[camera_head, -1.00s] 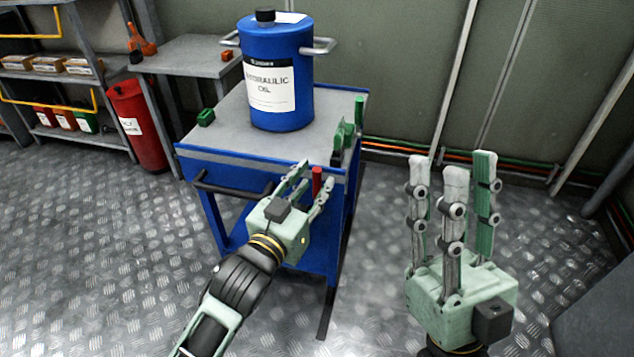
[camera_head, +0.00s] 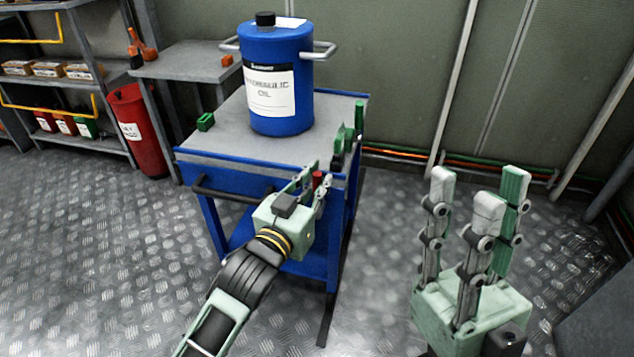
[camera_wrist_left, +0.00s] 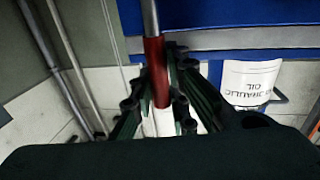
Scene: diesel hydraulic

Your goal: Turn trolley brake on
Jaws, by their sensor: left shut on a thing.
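The blue trolley (camera_head: 262,166) with a grey top stands in the middle of the head view. Its brake lever has a red handle (camera_head: 318,179) at the front right corner; in the left wrist view the red handle (camera_wrist_left: 156,72) sits on a grey rod. My left gripper (camera_head: 312,182) is at the trolley's front right corner, its fingers closed around the red handle. The fingers partly hide the handle in the head view. My right gripper (camera_head: 480,205) is raised at the right, its fingers apart and empty, away from the trolley.
A blue hydraulic oil drum (camera_head: 277,78) stands on the trolley top. A black push bar (camera_head: 232,192) runs along the trolley's front. A red bin (camera_head: 137,130), a side table (camera_head: 188,62) and shelves (camera_head: 85,85) are at the left. The metal floor is clear in front.

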